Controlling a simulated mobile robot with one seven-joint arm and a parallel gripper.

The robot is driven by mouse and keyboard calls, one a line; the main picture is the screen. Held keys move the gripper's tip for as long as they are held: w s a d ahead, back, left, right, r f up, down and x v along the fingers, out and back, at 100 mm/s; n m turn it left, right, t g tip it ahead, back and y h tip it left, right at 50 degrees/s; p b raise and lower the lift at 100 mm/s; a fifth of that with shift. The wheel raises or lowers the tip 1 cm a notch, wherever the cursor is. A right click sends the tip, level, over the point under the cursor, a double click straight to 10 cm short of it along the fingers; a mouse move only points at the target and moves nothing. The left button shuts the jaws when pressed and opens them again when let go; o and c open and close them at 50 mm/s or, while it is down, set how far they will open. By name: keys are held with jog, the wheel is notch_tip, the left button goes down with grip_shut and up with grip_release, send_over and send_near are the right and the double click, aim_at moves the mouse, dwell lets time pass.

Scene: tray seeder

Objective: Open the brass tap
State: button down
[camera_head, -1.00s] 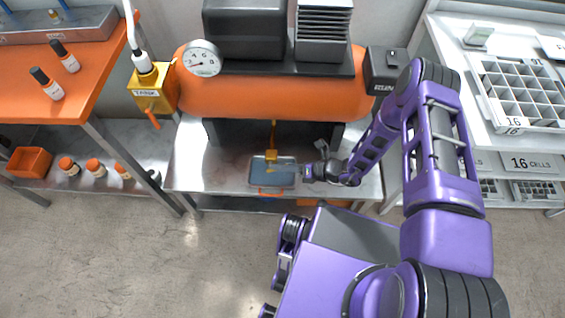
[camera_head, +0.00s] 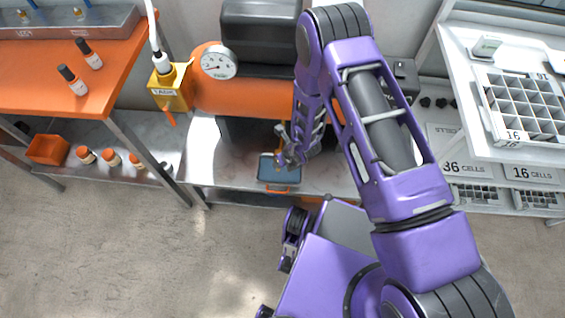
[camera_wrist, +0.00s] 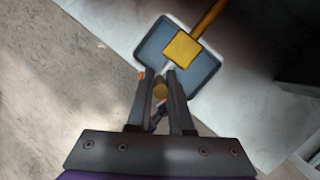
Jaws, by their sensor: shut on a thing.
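The brass tap (camera_wrist: 183,48) shows in the wrist view as a yellow pipe ending in a square block above a blue-grey tray (camera_wrist: 203,74). In the head view the tap hangs below the orange tank and is mostly hidden by my arm. My gripper (camera_wrist: 166,78) is at the tap, its two fingers on either side of a small part next to the block, apparently its lever, and shut on it. A round brass-coloured piece (camera_wrist: 160,91) shows between the fingers. In the head view my gripper (camera_head: 285,150) is just above the tray (camera_head: 269,172).
The orange tank (camera_head: 245,95) with a gauge (camera_head: 219,61) stands behind the tap. A yellow box (camera_head: 171,88) with an orange lever is to its left. An orange bench (camera_head: 60,75) stands left, white shelves with cell trays (camera_head: 520,108) right. The floor in front is open.

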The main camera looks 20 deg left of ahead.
jog(key=shift+s+a+f+t+h+b, duration=0.1)
jog(key=shift+s+a+t+h+b, duration=0.15)
jog(key=shift+h+b, duration=0.3)
jog(key=shift+w+h, duration=0.1)
jog(key=shift+h, duration=0.25)
jog(key=c, duration=1.1)
grip_release()
jog(key=shift+r, duration=0.2)
jog(key=p+v, duration=0.1)
jog(key=v, duration=1.6)
jog(key=shift+d, duration=0.1)
